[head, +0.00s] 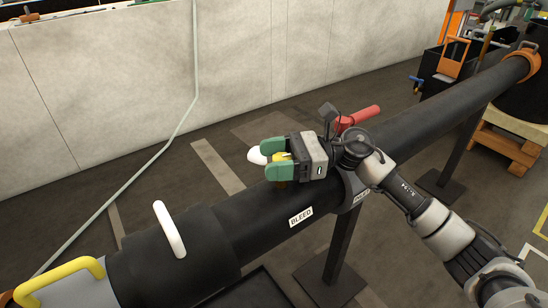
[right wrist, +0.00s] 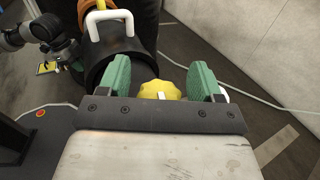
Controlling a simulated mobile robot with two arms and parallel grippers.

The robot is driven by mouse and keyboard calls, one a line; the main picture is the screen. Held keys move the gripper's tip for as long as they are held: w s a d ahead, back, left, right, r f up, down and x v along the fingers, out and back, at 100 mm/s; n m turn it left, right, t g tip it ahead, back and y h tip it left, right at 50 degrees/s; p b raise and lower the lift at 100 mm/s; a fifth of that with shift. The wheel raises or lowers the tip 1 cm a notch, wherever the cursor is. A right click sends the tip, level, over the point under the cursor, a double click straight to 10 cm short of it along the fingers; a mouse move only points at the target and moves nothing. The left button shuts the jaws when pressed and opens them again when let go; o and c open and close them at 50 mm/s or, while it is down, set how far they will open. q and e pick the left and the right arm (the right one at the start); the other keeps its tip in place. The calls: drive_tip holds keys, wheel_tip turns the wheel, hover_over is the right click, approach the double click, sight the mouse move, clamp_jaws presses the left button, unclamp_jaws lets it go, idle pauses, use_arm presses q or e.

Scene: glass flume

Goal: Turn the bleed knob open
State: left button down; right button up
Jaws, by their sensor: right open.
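The yellow bleed knob (head: 281,158) sits on top of the black pipe, behind the white BLEED label (head: 301,216). My right gripper (head: 267,160) is open, with its two green fingers on either side of the knob. In the right wrist view the lobed yellow knob (right wrist: 160,90) lies between the green fingers (right wrist: 160,75), with gaps visible on both sides. A small white mark shows on the knob. In the head view the fingers hide part of the knob. My left gripper does not show in the head view.
The black pipe (head: 410,107) runs diagonally across. A red handle (head: 358,118) is close beside my right wrist. A white rounded part (head: 256,156) lies just past the fingers. A white handle (head: 170,230) and yellow handle (head: 58,277) stand lower left. A pale wall (head: 110,70) is behind.

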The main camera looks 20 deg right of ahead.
drive_tip(key=d, duration=0.7)
drive_tip(key=s+d, duration=0.1)
drive_tip(key=d, duration=0.3)
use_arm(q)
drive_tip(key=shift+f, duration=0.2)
use_arm(e)
drive_tip(key=shift+a, duration=0.1)
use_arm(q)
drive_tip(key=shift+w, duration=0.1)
